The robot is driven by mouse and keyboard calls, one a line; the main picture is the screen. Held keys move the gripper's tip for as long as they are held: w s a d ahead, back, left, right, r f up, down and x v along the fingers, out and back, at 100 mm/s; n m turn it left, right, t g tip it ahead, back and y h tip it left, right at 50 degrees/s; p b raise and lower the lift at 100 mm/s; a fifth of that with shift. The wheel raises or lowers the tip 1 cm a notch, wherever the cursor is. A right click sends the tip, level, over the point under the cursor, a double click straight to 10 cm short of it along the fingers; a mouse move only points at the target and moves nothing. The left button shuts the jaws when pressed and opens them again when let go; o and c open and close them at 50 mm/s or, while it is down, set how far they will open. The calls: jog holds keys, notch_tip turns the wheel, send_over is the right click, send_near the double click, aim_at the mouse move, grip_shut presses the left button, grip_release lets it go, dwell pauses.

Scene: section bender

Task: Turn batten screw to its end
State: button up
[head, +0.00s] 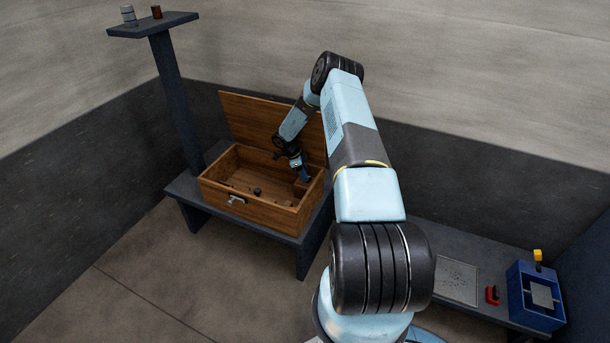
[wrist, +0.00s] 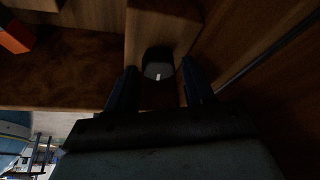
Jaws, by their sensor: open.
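An open wooden chest (head: 255,213) stands on a dark bench, its lid (head: 262,118) raised at the back. My gripper (head: 305,177) reaches down into its right end. In the wrist view my gripper (wrist: 160,88) is open, with one dark finger to each side of a round dark screw head (wrist: 158,70) that has a small white mark. I cannot tell whether the fingers touch it. The screw head sits at a wooden batten (wrist: 150,22). In the head view the screw is not clearly visible near my gripper.
A dark knob (head: 257,191) lies inside the chest, and a metal latch (head: 236,200) is on its front. An orange block (wrist: 14,36) shows in the wrist view. Chest walls are close around my gripper. A blue box (head: 536,300) and red object (head: 492,295) stand on the right bench.

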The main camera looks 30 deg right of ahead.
jog(key=v, duration=1.2)
jog(key=shift+w+a+r, duration=0.15)
jog(key=shift+w+a, duration=0.05)
